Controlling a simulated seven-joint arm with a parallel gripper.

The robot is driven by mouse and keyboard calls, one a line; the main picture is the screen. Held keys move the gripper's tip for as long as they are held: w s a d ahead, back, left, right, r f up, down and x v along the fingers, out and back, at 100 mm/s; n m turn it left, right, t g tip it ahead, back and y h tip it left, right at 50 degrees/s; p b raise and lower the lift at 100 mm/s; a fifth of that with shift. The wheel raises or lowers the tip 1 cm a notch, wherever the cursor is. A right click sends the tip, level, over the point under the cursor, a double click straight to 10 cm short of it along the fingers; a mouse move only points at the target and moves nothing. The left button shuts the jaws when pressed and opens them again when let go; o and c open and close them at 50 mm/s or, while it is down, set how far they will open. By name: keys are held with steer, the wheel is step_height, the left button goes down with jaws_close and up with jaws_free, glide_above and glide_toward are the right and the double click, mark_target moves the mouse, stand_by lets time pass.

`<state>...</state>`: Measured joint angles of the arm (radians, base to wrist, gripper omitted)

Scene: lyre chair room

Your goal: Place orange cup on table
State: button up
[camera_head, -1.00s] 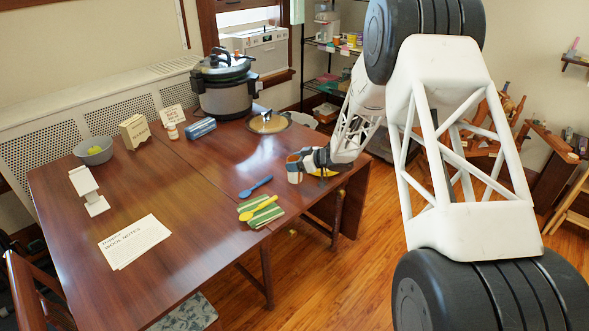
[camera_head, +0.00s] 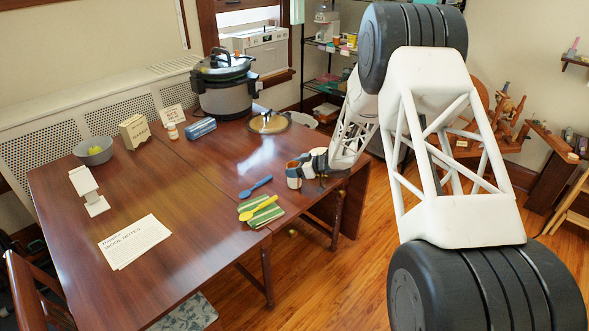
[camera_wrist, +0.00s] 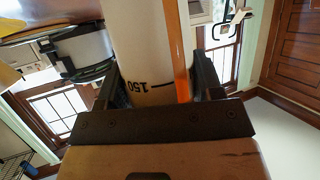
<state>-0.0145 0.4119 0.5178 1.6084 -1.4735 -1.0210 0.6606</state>
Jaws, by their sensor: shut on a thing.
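The orange cup (camera_head: 293,177) is at the right edge of the table (camera_head: 195,190), small in the head view, showing white, orange and dark bands. My gripper (camera_head: 306,168) is shut on it from the right side. In the wrist view the cup (camera_wrist: 145,45) is a pale cylinder with an orange stripe and a black "150" mark, between the two dark fingers of my gripper (camera_wrist: 160,85). I cannot tell whether the cup's base touches the tabletop.
A pressure cooker (camera_head: 224,95) and a round lid (camera_head: 269,123) stand farther back. The middle of the table is clear.

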steer(key=shift+f, duration=0.15)
steer(key=o, duration=0.9)
steer(key=shift+d+r, duration=0.15)
steer(key=shift+r, duration=0.05)
steer(key=v, duration=1.1)
steer(key=shift+s+d+r, duration=0.1)
steer(key=shift+s+d, duration=0.1)
steer(key=shift+d, duration=0.05)
steer(key=shift+r, duration=0.1)
